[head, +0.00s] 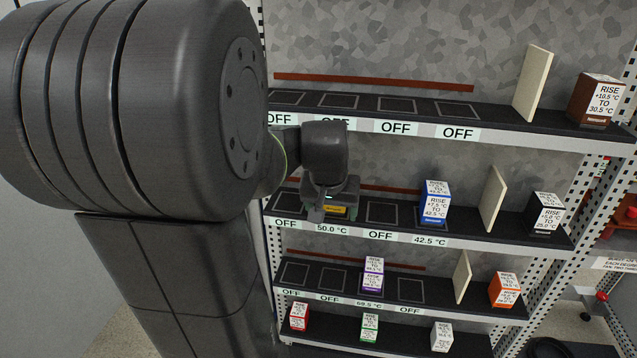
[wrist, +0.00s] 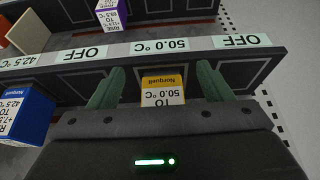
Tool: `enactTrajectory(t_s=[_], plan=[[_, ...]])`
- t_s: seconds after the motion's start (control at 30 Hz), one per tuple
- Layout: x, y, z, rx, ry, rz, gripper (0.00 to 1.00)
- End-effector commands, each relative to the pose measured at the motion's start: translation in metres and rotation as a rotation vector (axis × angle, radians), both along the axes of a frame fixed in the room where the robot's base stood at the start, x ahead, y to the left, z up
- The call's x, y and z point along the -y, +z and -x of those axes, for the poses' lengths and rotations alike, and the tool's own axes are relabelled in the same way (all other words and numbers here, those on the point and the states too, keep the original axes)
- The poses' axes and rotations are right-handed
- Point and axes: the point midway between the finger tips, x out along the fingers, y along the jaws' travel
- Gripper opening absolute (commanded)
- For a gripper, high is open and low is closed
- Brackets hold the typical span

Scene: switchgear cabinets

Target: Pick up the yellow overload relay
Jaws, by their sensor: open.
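The yellow overload relay (wrist: 162,90) has a yellow band and a white label with 50.0 °C on it. It sits on the shelf slot marked 50.0 °C. In the head view only a small yellow part (head: 337,210) of it shows below my gripper (head: 328,204), which hides the rest. In the wrist view my gripper (wrist: 160,90) is open, with one green finger on each side of the relay. Gaps show between the relay and both fingers. The near part of the relay is hidden behind the gripper body.
A blue relay (head: 434,205) stands on the same shelf, to the right. A cream divider (head: 492,198) and a black relay (head: 544,214) are further right. The upper shelf (head: 490,117) hangs above my gripper. A purple relay (head: 373,275) stands one shelf lower.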

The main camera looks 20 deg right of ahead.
Motion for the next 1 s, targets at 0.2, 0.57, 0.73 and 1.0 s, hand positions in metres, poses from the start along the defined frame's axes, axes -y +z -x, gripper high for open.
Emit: enactTrajectory(t_s=[0.2, 0.57, 0.73, 1.0], plan=[[0.013, 0.001, -0.022, -0.002, 0.000, -0.001, 0.73], [0.027, -0.011, -0.044, -0.001, 0.001, 0.000, 0.73], [0.027, -0.011, -0.044, 0.000, 0.001, 0.000, 0.73], [0.027, -0.011, -0.043, 0.000, 0.000, 0.000, 0.28]])
